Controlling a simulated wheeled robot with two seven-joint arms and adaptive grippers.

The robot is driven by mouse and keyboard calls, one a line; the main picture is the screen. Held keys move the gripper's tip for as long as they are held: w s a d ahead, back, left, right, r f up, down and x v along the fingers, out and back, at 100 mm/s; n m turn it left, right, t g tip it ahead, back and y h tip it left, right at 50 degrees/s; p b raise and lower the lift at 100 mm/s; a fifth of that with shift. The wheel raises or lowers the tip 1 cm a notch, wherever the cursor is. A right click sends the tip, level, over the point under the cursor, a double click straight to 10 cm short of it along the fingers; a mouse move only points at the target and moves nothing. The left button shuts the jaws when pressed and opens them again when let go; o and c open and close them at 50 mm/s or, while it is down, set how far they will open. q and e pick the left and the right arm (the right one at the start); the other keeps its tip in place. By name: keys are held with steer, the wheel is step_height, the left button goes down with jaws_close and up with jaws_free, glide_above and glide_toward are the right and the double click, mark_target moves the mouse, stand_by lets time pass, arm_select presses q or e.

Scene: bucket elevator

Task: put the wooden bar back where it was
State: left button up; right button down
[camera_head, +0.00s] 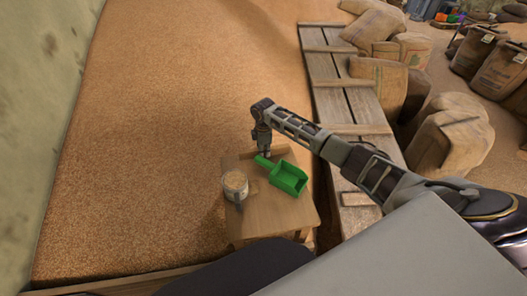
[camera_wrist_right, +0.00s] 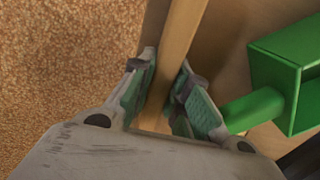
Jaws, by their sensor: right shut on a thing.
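My right gripper (camera_head: 264,152) is at the back edge of the small wooden table, pointing down. In the right wrist view, its fingers (camera_wrist_right: 167,76) are shut on the wooden bar (camera_wrist_right: 184,30), a light, narrow strip that runs between them and out of the top of the picture. In the head view, a short part of the bar (camera_head: 280,150) seems to show beside the gripper, along the table's back edge. I cannot tell whether the bar touches the table. My left gripper is not in view.
A green scoop (camera_head: 289,178) lies on the table (camera_head: 265,217) close to the right gripper, its handle near the fingers. A jar of grain (camera_head: 236,184) stands at the left. Grain (camera_head: 150,140) spreads behind; a plank walkway (camera_head: 350,105) and sacks (camera_head: 450,135) are at the right.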

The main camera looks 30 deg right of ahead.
steer(key=shift+f, duration=0.15)
steer(key=c, duration=1.7)
jaws_free()
steer(key=o, duration=0.3)
steer(key=shift+o, duration=0.2)
steer(key=shift+r, duration=0.4)
step_height(320, 180, up, 10)
steer(key=shift+f, duration=0.1)
steer(key=shift+r, duration=0.85)
